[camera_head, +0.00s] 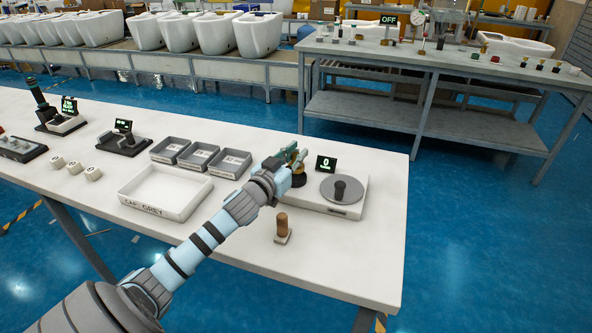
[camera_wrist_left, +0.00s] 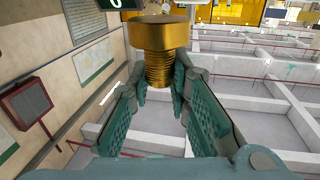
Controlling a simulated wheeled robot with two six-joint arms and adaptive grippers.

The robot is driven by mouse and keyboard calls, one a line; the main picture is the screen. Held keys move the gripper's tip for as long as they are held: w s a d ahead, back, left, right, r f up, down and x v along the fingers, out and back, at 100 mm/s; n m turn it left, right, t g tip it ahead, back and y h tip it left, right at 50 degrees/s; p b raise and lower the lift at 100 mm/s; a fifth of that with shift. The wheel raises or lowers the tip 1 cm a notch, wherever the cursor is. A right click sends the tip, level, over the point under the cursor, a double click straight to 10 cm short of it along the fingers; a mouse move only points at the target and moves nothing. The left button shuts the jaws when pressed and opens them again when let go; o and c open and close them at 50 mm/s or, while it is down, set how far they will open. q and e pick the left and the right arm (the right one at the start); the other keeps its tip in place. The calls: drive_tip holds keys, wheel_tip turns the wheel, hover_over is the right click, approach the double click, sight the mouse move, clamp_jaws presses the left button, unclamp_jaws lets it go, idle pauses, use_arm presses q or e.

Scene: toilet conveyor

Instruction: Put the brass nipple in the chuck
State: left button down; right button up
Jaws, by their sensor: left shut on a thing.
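In the head view my left gripper (camera_head: 291,158) is over the left end of a white bench device (camera_head: 318,205). A dark round part (camera_head: 299,179), which looks like the chuck, sits just below the fingers and is partly covered by them. I cannot tell whether the nipple touches it. My right gripper is not in view.
The device carries a grey disc (camera_head: 352,183) with a black knob and a small display (camera_head: 326,163) reading 0. Three grey bins (camera_head: 230,164) and a white tray (camera_head: 140,203) lie left.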

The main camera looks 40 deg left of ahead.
use_arm(q)
wheel_tip(320, 180, down, 3)
drive_tip(key=shift+f+b, duration=0.2)
drive_tip(key=shift+b, duration=0.35)
drive_tip(key=shift+r, duration=0.1)
drive_tip(key=c, duration=1.5)
unclamp_jaws()
drive_tip(key=shift+s, duration=0.55)
drive_tip(key=s, duration=0.1)
drive_tip(key=s+b, duration=0.1)
drive_tip(key=s, duration=0.2)
drive_tip(key=shift+s+d, duration=0.4)
drive_tip(key=s, duration=0.4)
drive_tip(key=s+d, duration=0.1)
drive_tip(key=s, duration=0.1)
drive_tip(key=shift+p, duration=0.3)
